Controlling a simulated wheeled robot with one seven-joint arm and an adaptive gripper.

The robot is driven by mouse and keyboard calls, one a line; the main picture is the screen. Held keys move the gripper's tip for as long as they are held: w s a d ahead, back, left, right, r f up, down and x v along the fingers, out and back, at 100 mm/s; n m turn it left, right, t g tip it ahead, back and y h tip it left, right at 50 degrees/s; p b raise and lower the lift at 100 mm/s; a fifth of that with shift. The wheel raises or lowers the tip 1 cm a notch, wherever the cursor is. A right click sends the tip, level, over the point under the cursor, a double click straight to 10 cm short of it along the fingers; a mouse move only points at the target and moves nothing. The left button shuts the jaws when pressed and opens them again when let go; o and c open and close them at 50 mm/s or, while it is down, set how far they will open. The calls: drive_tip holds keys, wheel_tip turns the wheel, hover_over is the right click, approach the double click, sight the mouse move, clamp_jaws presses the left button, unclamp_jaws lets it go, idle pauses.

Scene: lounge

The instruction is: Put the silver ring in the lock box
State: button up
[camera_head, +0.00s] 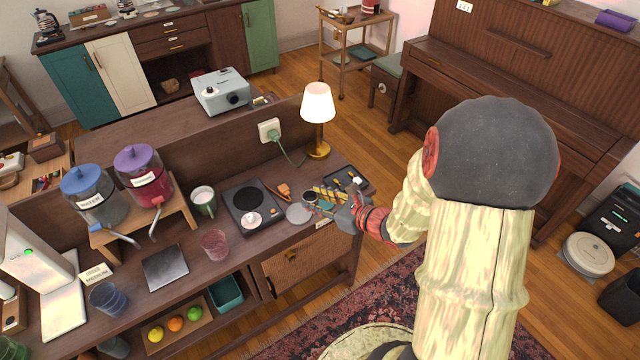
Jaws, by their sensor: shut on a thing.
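My gripper (327,207) is over the right end of the long dark wooden counter (228,245), reaching in from the right. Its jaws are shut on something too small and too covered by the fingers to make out. I cannot pick out the silver ring in this view. I cannot tell which thing is the lock box. A dark shallow tray (364,186) with small items lies just behind the gripper. A round grey disc (298,213) lies just left of it.
A lit lamp (318,105) stands behind the gripper. Below the counter top is a wooden front with a knob (308,262).

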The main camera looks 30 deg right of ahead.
drive_tip(key=w+d+f+b, duration=0.1)
drive_tip(key=w+f, duration=0.2)
drive_tip(key=w, duration=0.1)
drive_tip(key=w+d+f+b, duration=0.1)
drive_tip(key=w+f, duration=0.2)
drive_tip(key=w, duration=0.1)
drive_tip(key=w+d+f+b, duration=0.1)
drive_tip(key=w+f+b, duration=0.1)
drive_tip(key=w, duration=0.3)
drive_tip(key=shift+f, duration=0.7)
drive_tip(key=shift+w+f, duration=0.1)
drive_tip(key=shift+f, duration=0.15)
drive_tip(key=shift+w+f+b, duration=0.1)
drive_tip(key=shift+f+b, duration=0.75)
drive_tip(key=shift+f, duration=0.7)
drive_tip(key=shift+f, duration=0.1)
drive_tip(key=o, duration=1)
drive_tip(key=shift+o, duration=0.6)
